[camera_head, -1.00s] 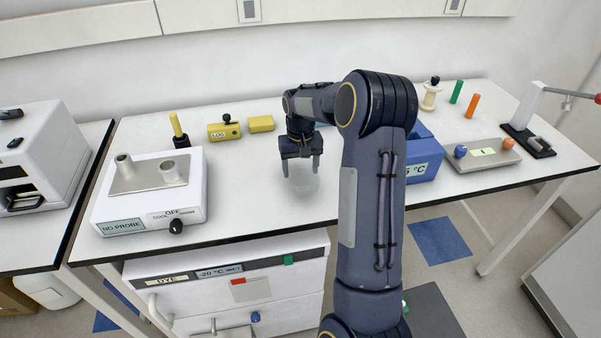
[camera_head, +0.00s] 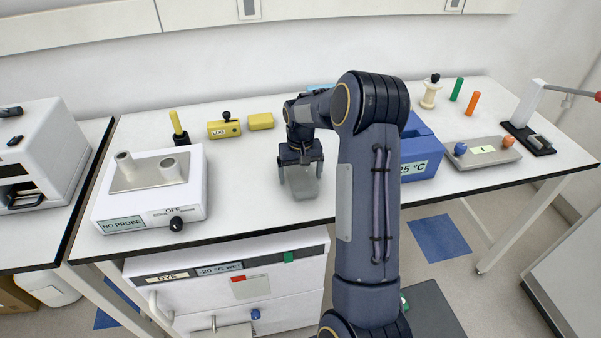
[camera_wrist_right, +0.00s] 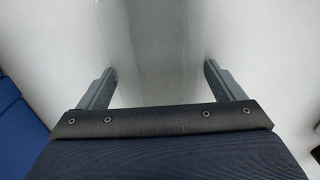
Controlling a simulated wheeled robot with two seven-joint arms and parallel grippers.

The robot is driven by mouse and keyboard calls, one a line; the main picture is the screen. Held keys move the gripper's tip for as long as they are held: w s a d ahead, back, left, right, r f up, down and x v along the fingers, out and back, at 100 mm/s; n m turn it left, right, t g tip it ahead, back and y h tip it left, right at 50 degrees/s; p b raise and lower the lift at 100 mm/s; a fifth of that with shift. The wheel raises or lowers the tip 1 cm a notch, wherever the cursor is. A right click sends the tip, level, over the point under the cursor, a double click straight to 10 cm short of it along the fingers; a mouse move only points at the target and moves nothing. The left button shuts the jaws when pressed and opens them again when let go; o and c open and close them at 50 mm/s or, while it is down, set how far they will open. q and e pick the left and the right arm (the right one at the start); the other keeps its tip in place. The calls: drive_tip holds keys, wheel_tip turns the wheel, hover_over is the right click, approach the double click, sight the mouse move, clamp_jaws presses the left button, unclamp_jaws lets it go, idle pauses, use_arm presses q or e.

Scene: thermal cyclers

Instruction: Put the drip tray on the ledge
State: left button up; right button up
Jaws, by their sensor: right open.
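A clear greyish tray-like piece (camera_head: 302,184), apparently the drip tray, is on the white bench near its front edge. My right gripper (camera_head: 301,172) is over it, open, with one finger on each side. In the right wrist view the pale translucent surface (camera_wrist_right: 160,60) lies between the two spread fingers (camera_wrist_right: 160,82). I cannot tell whether the fingers touch it. Which surface is the ledge is not clear from these views. My left gripper is not in view.
Left of the gripper stands a white probe unit (camera_head: 190,196) with a black knob. A blue box (camera_head: 418,160) stands right, partly behind my arm. Yellow blocks (camera_head: 223,129) are at the back. A white drawer cabinet (camera_head: 290,276) is below. Bench around the tray is mostly clear.

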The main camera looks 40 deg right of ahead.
drive_tip(key=shift+r, duration=0.55)
wheel_tip(320, 180, up, 11)
drive_tip(key=s+a+r+n+t+y, duration=0.1)
drive_tip(key=s+a+r+t, duration=0.1)
drive_tip(key=s+a, duration=0.6)
drive_tip(key=s+a+r+n+t+y, duration=0.1)
drive_tip(key=s+a+r, duration=0.3)
drive_tip(key=s+a, duration=0.5)
drive_tip(key=shift+s+a+n+t+y+b, duration=0.3)
drive_tip(key=shift+a+n+t+y+b, duration=0.15)
drive_tip(key=shift+t, duration=0.25)
drive_tip(key=shift+o, duration=0.5)
drive_tip(key=s+a+f+n+t, duration=0.1)
drive_tip(key=s+a+f, duration=0.3)
drive_tip(key=s+a, duration=0.2)
drive_tip(key=shift+s+y, duration=0.45)
drive_tip(key=shift+s, duration=0.15)
drive_tip(key=m+g+h+b, duration=0.1)
drive_tip(key=m+g+h, duration=0.3)
hover_over(304, 182)
wheel_tip(304, 182, down, 6)
drive_tip(key=f, duration=0.3)
drive_tip(key=w+f+p, duration=0.1)
drive_tip(key=f, duration=0.3)
drive_tip(key=shift+w+f, duration=0.2)
drive_tip(key=shift+f, duration=0.05)
